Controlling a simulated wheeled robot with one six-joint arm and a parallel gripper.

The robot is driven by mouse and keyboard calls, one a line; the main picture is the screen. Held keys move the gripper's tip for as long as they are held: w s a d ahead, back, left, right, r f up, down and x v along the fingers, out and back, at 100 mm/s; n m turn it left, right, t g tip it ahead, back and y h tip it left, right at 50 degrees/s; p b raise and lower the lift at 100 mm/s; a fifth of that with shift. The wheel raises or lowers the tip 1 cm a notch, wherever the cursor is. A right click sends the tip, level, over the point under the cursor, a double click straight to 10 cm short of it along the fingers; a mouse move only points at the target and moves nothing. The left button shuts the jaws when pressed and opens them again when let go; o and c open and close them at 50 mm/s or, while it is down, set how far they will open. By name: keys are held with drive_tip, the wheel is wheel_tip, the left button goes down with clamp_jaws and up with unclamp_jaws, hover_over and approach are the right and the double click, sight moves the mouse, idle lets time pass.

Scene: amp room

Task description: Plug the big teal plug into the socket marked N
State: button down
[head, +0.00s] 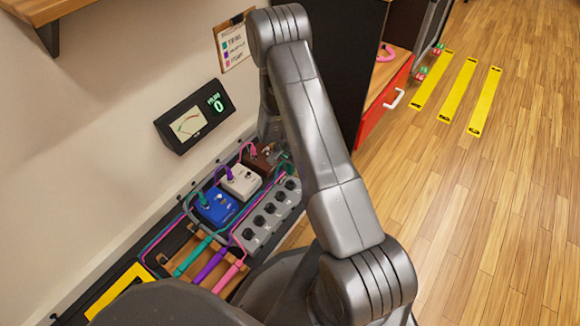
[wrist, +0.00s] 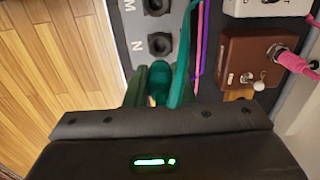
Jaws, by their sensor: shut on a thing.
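In the wrist view, my gripper (wrist: 158,98) is shut on the big teal plug (wrist: 158,76), which sits between its fingers. A teal cable runs up beside it on the right. The socket marked N (wrist: 160,44) is a dark round jack on a grey strip, just above the plug in the picture; its mouth shows and looks empty. The gap in depth between plug and strip cannot be judged. In the head view, my arm hides the gripper; a bit of teal (head: 286,167) shows beside the arm at the far end of the grey socket strip (head: 262,241).
A socket marked M (wrist: 157,6) neighbours N. A brown pedal (wrist: 240,62) with a pink plug (wrist: 288,60) stands to the right. Blue (head: 217,208) and white (head: 241,183) pedals line the strip. Purple (head: 209,265) and pink (head: 229,279) thick leads lie in front. A meter (head: 194,118) hangs on the wall.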

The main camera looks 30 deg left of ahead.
sight(290, 176)
drive_tip(key=shift+f+b, duration=1.8)
drive_tip(key=shift+f, duration=1.4)
drive_tip(key=c, duration=1.1)
unclamp_jaws()
drive_tip(key=shift+c, duration=0.2)
drive_tip(key=shift+r, duration=0.1)
wheel_tip(290, 176, up, 14)
drive_tip(key=p, duration=0.4)
drive_tip(key=shift+p, duration=0.35)
drive_tip(key=shift+f, duration=0.2)
